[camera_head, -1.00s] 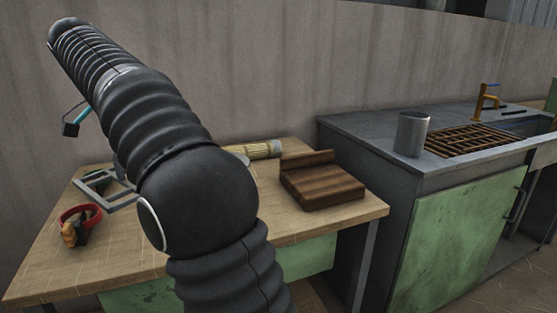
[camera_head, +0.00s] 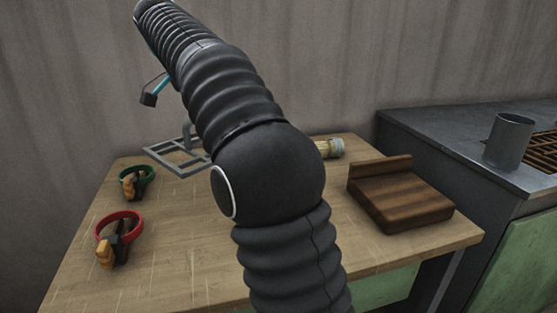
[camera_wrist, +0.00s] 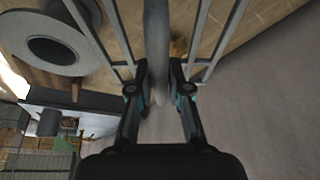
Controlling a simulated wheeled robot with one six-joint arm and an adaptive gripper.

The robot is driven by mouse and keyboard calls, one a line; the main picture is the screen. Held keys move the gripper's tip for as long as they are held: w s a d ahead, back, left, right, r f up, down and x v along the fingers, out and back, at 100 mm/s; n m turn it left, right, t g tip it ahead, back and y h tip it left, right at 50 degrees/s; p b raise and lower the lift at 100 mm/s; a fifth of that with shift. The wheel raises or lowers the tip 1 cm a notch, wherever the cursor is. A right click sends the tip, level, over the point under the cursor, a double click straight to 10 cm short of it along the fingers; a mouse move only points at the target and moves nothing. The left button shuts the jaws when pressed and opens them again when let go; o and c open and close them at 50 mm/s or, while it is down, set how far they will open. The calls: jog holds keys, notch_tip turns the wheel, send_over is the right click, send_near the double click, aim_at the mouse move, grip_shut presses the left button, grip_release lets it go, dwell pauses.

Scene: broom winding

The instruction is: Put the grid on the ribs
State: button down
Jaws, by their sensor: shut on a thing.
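The grey metal grid (camera_head: 160,150) is an open frame with bars and an upright handle. In the head view it shows at the back left of the wooden table, partly hidden by my arm. In the wrist view its bars (camera_wrist: 222,40) run on both sides of the jaws. The brown ribs (camera_head: 546,148) appear as a lattice in the grey counter at the right edge, cut off by the frame. I cannot tell whether the grid touches the table.
A green-ringed clamp (camera_head: 136,182) and a red-ringed clamp (camera_head: 118,238) lie at the table's left. A wooden block (camera_head: 400,198) and a pale bundle (camera_head: 330,148) lie right of my arm. A grey cup (camera_head: 509,140) stands on the counter. A grey round spool (camera_wrist: 45,45) is near the grid.

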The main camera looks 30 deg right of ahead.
jog(key=w+d+n+t+y, duration=0.1)
jog(key=w+d+n, duration=0.1)
jog(key=w+n, duration=0.1)
jog(key=w+d+f+n+t+y, duration=0.1)
jog(key=w+d+n, duration=0.2)
jog(key=w, duration=0.1)
jog(key=w+d+n+b, duration=0.1)
jog(key=w+d+n, duration=0.2)
jog(key=shift+w+d+f+n+t+y, duration=0.15)
jog(key=shift+w+n+t+y, duration=0.1)
jog(key=shift+n+t+y, duration=0.15)
jog(key=shift+w+d+n, duration=0.5)
jog(key=shift+d+n, duration=0.1)
jog(key=shift+n, duration=0.1)
jog(key=shift+a+f+y, duration=0.15)
jog(key=shift+f+y, duration=0.05)
jog(key=shift+y, duration=0.1)
jog(key=shift+s+a+f+b, duration=0.55)
jog(key=shift+a+f+b, duration=0.85)
jog(key=shift+a+f, duration=0.4)
jog(key=shift+s+a+f+b, duration=0.55)
jog(key=shift+a+f+b, duration=0.8)
jog(key=shift+a+f, duration=0.45)
jog(key=shift+s+a+f+b, duration=0.55)
jog(key=shift+a+f+b, duration=0.85)
jog(key=shift+a+f, duration=0.35)
jog(key=c, duration=1.5)
grip_release()
jog(key=shift+f, duration=0.15)
jog(key=o, duration=0.4)
